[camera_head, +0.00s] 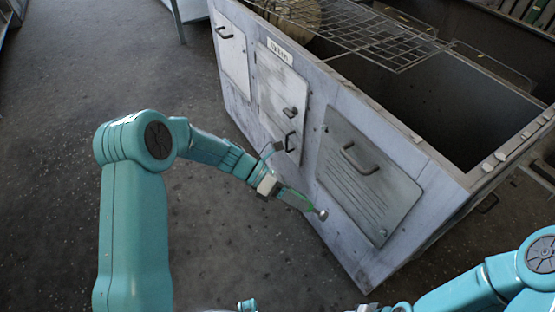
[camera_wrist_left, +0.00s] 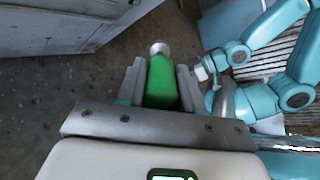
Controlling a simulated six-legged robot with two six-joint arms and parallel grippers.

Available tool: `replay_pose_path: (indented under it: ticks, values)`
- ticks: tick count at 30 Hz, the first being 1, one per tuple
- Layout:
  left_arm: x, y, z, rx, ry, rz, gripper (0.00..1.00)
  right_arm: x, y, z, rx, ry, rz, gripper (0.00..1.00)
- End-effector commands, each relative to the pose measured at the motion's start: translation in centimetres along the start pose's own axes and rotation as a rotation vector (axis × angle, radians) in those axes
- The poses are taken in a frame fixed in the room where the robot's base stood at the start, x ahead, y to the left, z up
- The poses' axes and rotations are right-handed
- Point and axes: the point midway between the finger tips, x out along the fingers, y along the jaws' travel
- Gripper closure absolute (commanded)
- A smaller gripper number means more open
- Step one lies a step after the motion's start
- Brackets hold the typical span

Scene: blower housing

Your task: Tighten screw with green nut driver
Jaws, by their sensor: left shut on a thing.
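My left gripper (camera_head: 280,190) is shut on the green nut driver (camera_head: 295,198). In the left wrist view the green handle (camera_wrist_left: 162,82) sits between the two fingers, and its round silver tip (camera_wrist_left: 159,48) points away from the gripper. In the head view the driver points right and down, with its tip in front of the housing's side wall; I cannot tell if they touch. Pale bolt or screw heads (camera_head: 500,156) line the top right rim of the blower housing (camera_head: 330,235). My right arm enters at lower right; its gripper is at most partly visible at the bottom edge.
The housing's side has hatches with dark handles, including a louvred panel (camera_head: 368,178). A wire rack (camera_head: 370,38) lies across its open top, and the inside is dark. The dark floor (camera_head: 230,245) left of the housing is clear.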

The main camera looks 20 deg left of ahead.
Motion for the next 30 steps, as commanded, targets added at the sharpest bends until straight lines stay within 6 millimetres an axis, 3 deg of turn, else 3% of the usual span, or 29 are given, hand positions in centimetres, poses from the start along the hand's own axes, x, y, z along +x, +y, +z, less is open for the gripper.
replay_pose_path:
  ticks: [1, 5, 9, 16, 20, 30]
  values:
    - [-0.1, 1.9, 0.3, -0.051, -0.124, 0.035, 1.00, 1.9, 0.7, 0.0, 0.000, 0.000, 0.000, 0.57]
    - [-2.1, 5.2, 3.1, -0.138, -0.434, 0.132, 1.00, 4.2, 1.5, -0.1, 0.000, 0.000, 0.000, 0.57]
    - [-5.5, 8.6, 5.3, -0.179, -0.699, 0.238, 1.00, 6.2, 2.2, -0.1, 0.000, 0.000, 0.000, 0.57]
    - [-9.8, 11.7, 6.9, -0.198, -0.922, 0.347, 1.00, 7.6, 2.7, -0.1, 0.000, 0.000, 0.000, 0.57]
    - [-10.1, 12.0, 7.5, -0.199, -0.942, 0.358, 1.00, 7.7, 2.8, -0.1, 0.000, 0.000, 0.000, 0.57]
    - [-8.2, 13.3, 9.9, -0.199, -0.940, 0.355, 1.00, 8.4, 3.0, -0.2, 0.000, 0.000, 0.000, 0.57]
